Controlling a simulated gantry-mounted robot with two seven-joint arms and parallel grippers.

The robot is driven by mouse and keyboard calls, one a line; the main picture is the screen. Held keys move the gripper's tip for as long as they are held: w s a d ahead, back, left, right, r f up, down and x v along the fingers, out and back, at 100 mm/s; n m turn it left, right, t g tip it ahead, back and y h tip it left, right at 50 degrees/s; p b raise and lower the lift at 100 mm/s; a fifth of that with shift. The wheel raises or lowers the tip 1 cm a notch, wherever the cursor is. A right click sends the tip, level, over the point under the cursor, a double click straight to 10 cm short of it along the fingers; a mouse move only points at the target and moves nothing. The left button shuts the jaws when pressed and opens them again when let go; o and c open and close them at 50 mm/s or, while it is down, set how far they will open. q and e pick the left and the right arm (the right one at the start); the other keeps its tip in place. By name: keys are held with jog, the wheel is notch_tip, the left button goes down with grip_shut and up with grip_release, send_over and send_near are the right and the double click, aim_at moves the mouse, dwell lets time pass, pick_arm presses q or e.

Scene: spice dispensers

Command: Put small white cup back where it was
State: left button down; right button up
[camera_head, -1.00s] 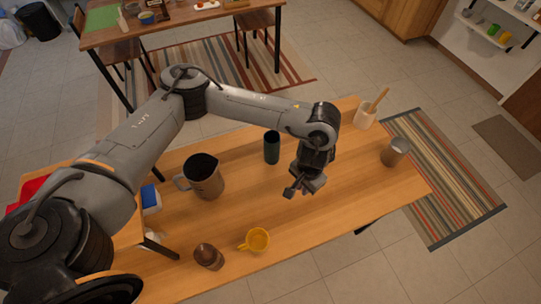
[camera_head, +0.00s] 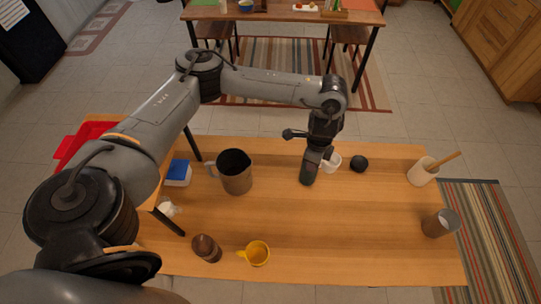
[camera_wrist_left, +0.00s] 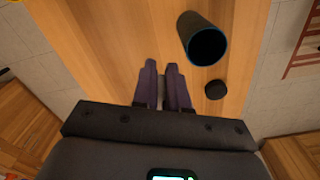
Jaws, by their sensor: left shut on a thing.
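The small white cup (camera_head: 332,162) shows in the head view right beside my left gripper's fingers, partly hidden by them. My left gripper (camera_head: 316,155) points down over the back middle of the table, its fingers close together. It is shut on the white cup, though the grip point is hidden. In the wrist view the fingers (camera_wrist_left: 163,68) show with a narrow gap, and the cup cannot be made out there. A dark green open cylinder (camera_head: 307,174) stands just in front of the fingers; it also shows in the wrist view (camera_wrist_left: 193,24). My right gripper is out of view.
A black round piece (camera_head: 359,163) lies right of the cup. A large jug (camera_head: 235,174) stands to the left. A brown dispenser (camera_head: 206,248) and a yellow cup (camera_head: 257,253) are in front. A metal cup (camera_head: 438,224) and utensil crock (camera_head: 422,172) stand right. The table's centre right is clear.

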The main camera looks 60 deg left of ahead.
pick_arm(q)
jog(key=s+a+m, duration=0.2)
jog(key=a, duration=1.1)
jog(key=b, duration=1.4)
send_over(258, 155)
notch_tip(258, 155, down, 12)
notch_tip(258, 155, down, 4)
jog(key=shift+f+p, duration=0.25)
jog(key=shift+p, duration=0.25)
jog(key=shift+f, duration=2.4)
jog(key=shift+f, duration=0.1)
jog(key=c, duration=1.2)
grip_release()
jog(key=shift+f, duration=0.1)
jog(key=shift+o, duration=0.2)
